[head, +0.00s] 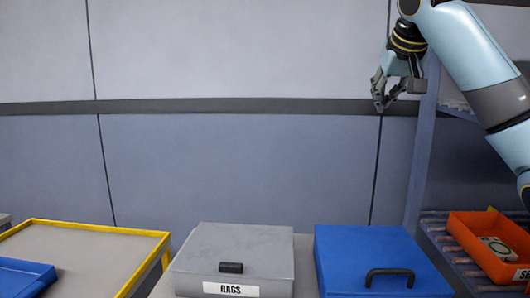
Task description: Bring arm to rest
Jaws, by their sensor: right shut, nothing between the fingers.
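My right arm comes in from the right edge and bends at the top. Its gripper (381,104) hangs at the upper right, in front of the wall and next to the shelf post. The gripper is shut and holds nothing. It is raised well above the blue bin, apart from everything around it. My left gripper is not in view.
A grey lidded bin labelled RAGS (204,266) and a blue lidded bin (350,248) stand below, both closed. An orange bin (467,244) with an item inside sits on the right rack. A yellow-edged table (85,227) holds a blue tray (28,269) at left.

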